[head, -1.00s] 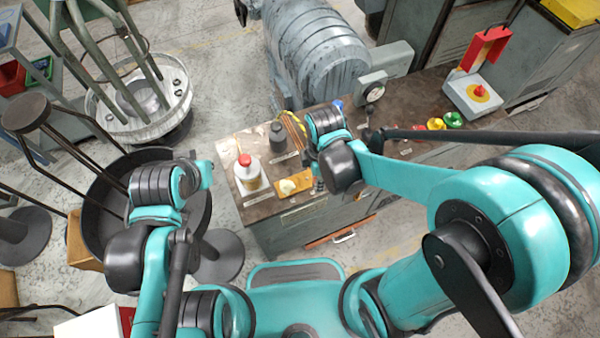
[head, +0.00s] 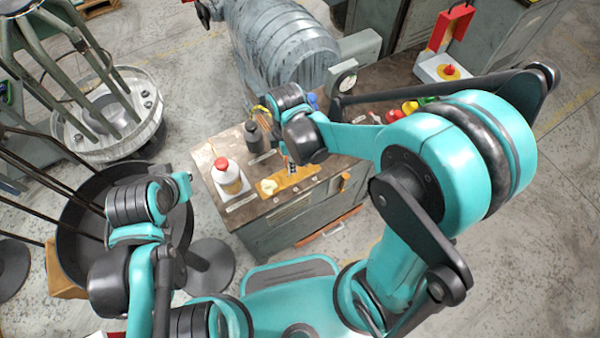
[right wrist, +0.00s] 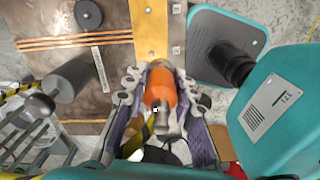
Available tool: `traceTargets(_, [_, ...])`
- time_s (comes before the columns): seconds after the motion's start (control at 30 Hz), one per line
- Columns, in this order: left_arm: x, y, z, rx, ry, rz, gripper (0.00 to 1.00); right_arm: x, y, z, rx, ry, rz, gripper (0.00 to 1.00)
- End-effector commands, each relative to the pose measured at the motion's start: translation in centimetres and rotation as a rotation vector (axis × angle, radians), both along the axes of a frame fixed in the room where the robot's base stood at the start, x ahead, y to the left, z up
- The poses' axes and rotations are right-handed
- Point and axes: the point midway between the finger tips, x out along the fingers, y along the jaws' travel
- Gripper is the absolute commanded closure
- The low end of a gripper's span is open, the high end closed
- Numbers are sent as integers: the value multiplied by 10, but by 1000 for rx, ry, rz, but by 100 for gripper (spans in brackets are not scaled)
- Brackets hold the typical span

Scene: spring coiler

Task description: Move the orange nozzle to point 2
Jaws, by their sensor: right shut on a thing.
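The orange nozzle (right wrist: 160,86) sits between the fingers of my right gripper (right wrist: 158,100) in the right wrist view. The fingers are shut on it, and a metal end shows below the orange part. In the head view my right gripper (head: 292,168) is over the back edge of an orange plate (head: 303,178) on the bench; the nozzle is hard to make out there. The plate also shows in the right wrist view (right wrist: 151,28). My left arm's end (head: 180,186) is left of the bench; its fingers cannot be made out. No mark readable as point 2 shows.
A pale yellow lump (head: 268,187) lies at the plate's left end. Coloured buttons (head: 410,107) and a red-handled box (head: 440,68) are farther right.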

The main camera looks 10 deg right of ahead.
Motion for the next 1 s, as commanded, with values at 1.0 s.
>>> traceTargets(1.0, [0, 0, -57, 0, 0, 0, 100, 15, 8, -71, 0, 0, -1, 100])
